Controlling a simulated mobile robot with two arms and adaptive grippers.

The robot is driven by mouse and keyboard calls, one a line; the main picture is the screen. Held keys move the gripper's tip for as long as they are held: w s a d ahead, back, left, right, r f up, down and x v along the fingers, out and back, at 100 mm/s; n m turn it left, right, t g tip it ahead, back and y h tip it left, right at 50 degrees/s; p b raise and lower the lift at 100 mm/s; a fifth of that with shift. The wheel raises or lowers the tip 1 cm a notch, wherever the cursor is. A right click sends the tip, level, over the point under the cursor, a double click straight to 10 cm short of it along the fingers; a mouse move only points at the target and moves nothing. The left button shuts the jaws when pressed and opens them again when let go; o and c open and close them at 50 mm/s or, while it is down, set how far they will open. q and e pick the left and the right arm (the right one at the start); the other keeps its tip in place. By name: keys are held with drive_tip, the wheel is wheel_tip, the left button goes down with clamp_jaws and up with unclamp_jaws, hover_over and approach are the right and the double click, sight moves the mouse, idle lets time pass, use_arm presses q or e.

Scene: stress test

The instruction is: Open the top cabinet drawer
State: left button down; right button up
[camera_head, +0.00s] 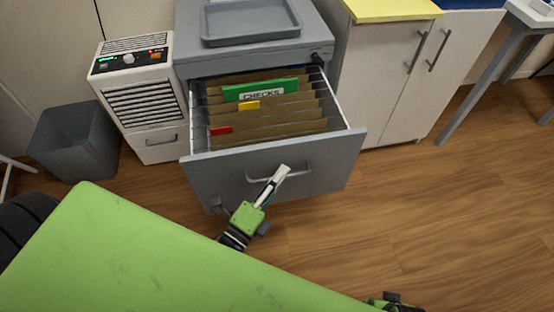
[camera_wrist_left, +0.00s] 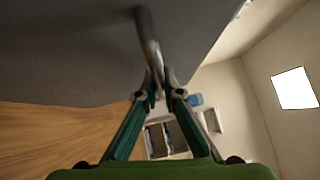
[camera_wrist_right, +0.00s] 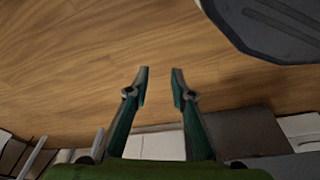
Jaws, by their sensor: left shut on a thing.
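The grey filing cabinet (camera_head: 253,55) stands at the back centre in the head view. Its top drawer (camera_head: 330,168) is pulled out, showing hanging brown folders, a green folder marked CHECKS (camera_head: 262,90), and yellow and red tabs. The drawer's metal bar handle (camera_head: 300,170) is on its front. My left gripper (camera_head: 281,173) is at the handle. In the left wrist view its fingers (camera_wrist_left: 159,85) are shut on the handle bar (camera_wrist_left: 147,35). My right gripper (camera_wrist_right: 160,78) is open and empty above the wooden floor.
A grey tray (camera_head: 250,20) lies on the cabinet top. A white heater-like unit (camera_head: 145,95) and a dark bin (camera_head: 75,140) stand to the left. A white cupboard with a yellow top (camera_head: 390,75) stands to the right. Wooden floor (camera_head: 430,200) is clear at the right.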

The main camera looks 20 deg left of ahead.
use_arm(q)
drive_tip(key=shift+s+d, duration=0.6)
drive_tip(key=shift+s, duration=0.3)
use_arm(e)
drive_tip(key=shift+s+f, duration=0.2)
drive_tip(key=shift+f, duration=0.4)
use_arm(q)
drive_tip(key=shift+f, duration=0.1)
drive_tip(key=c, duration=2.4)
unclamp_jaws()
drive_tip(key=shift+c, duration=0.2)
drive_tip(key=v, duration=1.2)
drive_tip(key=shift+w+a, duration=0.1)
